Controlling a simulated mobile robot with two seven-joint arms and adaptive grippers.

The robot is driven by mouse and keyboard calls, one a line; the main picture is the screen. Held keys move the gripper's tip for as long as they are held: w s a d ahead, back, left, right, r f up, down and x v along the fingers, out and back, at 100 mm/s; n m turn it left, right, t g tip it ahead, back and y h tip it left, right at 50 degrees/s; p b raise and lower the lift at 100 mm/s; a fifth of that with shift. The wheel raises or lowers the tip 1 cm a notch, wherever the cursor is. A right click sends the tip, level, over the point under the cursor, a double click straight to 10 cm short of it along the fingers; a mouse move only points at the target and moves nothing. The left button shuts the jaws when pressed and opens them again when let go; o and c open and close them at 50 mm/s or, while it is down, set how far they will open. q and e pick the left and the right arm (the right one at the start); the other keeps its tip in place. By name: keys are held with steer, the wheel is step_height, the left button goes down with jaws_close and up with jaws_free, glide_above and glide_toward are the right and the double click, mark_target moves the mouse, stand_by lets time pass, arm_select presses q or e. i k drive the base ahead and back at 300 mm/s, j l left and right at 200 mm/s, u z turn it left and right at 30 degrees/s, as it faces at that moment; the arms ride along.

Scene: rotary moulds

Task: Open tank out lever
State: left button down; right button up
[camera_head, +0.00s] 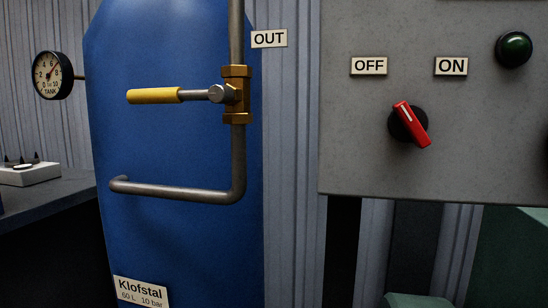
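The tank out lever (155,96) has a yellow grip on a grey rod. It points left, roughly horizontal, from a brass valve (236,95) on a vertical grey pipe (238,150). The lever lies across the pipe's direction. A white label reading OUT (269,38) is beside the pipe, above and right of the valve. The blue tank (160,240) stands behind the lever and pipe. Neither of my grippers is in the head view, and nothing touches the lever.
A grey control panel (350,130) with a red rotary switch (411,124) and a dark green lamp (513,49) fills the upper right. A round gauge (52,75) sticks out left of the tank. A dark counter (50,196) holds a white box (29,173). Space around the yellow grip looks clear.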

mark_target(217, 94)
steer(key=k+j, duration=0.75)
